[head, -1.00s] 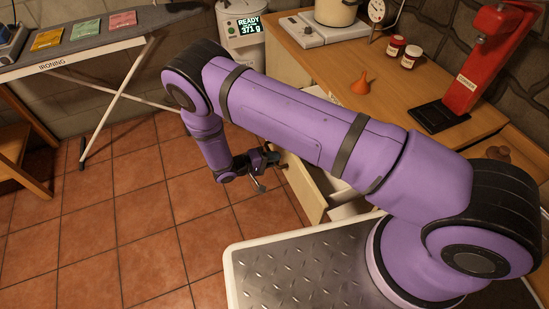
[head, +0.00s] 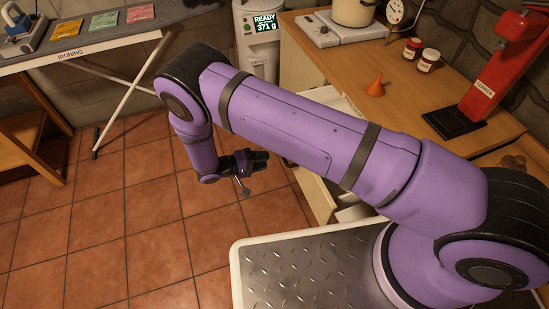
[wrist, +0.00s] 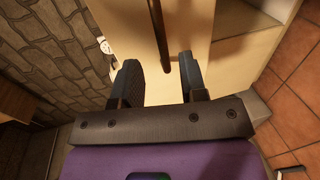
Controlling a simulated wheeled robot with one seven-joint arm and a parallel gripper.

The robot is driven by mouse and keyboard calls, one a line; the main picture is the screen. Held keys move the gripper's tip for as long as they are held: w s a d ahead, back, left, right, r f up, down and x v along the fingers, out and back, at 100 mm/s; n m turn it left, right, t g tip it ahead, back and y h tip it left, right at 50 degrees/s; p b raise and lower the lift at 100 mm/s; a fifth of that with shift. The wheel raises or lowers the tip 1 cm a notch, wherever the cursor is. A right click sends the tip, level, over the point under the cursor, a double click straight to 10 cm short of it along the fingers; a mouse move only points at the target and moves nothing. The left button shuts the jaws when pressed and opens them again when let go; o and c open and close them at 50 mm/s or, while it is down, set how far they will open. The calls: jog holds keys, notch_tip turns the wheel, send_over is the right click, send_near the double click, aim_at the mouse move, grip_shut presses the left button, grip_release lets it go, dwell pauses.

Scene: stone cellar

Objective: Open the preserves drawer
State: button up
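A pale wooden drawer (head: 318,194) stands partly pulled out from the counter, just right of my gripper in the head view; my arm hides part of it. I cannot read any label that names it as the preserves drawer. In the wrist view a pale wooden front (wrist: 190,30) carries a long dark bar handle (wrist: 158,30). My gripper (head: 256,163) is apart from the drawer, over the tiled floor. In the wrist view my gripper (wrist: 159,66) is open, its fingers either side of the handle's line, with gaps to both; contact does not show.
The wooden counter (head: 400,85) holds an orange funnel (head: 375,88), two small jars (head: 428,60), a scale (head: 395,12) and a red press (head: 494,70). A white canister (head: 258,45) stands beside it. An ironing board (head: 100,38) is at left. Tiled floor (head: 130,215) is clear.

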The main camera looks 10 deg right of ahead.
jog(key=shift+v, duration=1.3)
jog(key=w+d+r+m+g+y, duration=0.1)
jog(key=w+d+r+g+y, duration=0.1)
jog(key=r, duration=0.8)
jog(key=w+d+r+m+g+y, duration=0.1)
jog(key=w+d+r+g+y, duration=0.15)
jog(key=r, duration=0.65)
jog(key=s+d+r+y, duration=0.15)
jog(key=d+r, duration=0.25)
jog(key=r, duration=0.5)
jog(key=d+r+y, duration=0.3)
jog(key=d+r, duration=0.2)
jog(key=r, duration=0.4)
jog(key=s+d+r+t+y, duration=0.1)
jog(key=s+d+r+y, duration=0.1)
jog(key=s+d+r, duration=0.4)
jog(key=s+d+r+t+y, duration=0.1)
jog(key=s+d+r+y, duration=0.1)
jog(key=s+d+r, duration=0.45)
jog(key=s+d+r+t+y, duration=0.1)
jog(key=s+r+t, duration=0.1)
jog(key=s, duration=0.5)
jog(key=s+d+r+t+y, duration=0.1)
jog(key=s+r+t, duration=0.2)
jog(key=s, duration=0.3)
jog(key=shift+s+r, duration=0.4)
jog(key=shift+r, duration=0.05)
